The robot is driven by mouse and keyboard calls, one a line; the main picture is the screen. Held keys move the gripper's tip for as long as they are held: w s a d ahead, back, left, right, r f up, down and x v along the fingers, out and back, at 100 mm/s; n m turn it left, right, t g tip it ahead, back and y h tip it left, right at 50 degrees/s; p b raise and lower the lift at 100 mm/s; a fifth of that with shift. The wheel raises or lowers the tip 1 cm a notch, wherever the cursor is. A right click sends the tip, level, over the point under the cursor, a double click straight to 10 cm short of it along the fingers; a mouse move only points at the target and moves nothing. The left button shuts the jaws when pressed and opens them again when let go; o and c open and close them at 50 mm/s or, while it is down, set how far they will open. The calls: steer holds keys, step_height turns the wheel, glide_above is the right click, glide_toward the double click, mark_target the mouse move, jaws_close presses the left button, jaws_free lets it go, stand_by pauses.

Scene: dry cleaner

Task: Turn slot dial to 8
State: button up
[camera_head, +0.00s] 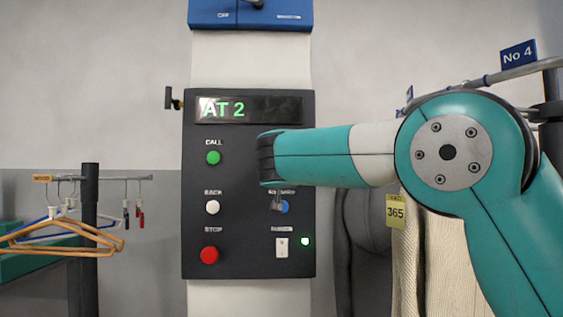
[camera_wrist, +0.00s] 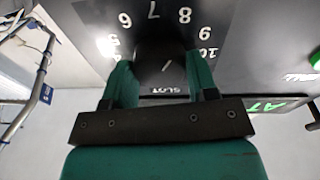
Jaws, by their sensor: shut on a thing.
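The slot dial (camera_wrist: 163,48) is a dark knob on the black panel in the wrist view. White numbers curve around it, with 7 and 8 at the top and 9 and 10 at the right. The word SLOT stands below it. My gripper (camera_wrist: 163,75) has one green finger on each side of the dial and is shut on it. A short slanted white mark shows on the dial; which number it points to is unclear. In the head view my arm hides the dial and the gripper. The display (camera_head: 249,110) there reads AT 2 in green.
The control panel (camera_head: 240,262) carries a green CALL button (camera_head: 213,158), a white BACK button (camera_head: 212,207) and a red STOP button (camera_head: 209,255). A blue control (camera_head: 281,207) is near my arm. Hangers (camera_head: 70,237) hang at left; garments (camera_head: 445,262) hang at right.

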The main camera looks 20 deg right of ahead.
steer(key=o, duration=0.9)
steer(key=b+v, duration=0.3)
steer(key=v, duration=1.4)
steer(key=shift+s+f+b, duration=0.1)
steer(key=shift+s+b, duration=0.05)
steer(key=shift+b, duration=0.25)
steer(key=shift+f, duration=0.1)
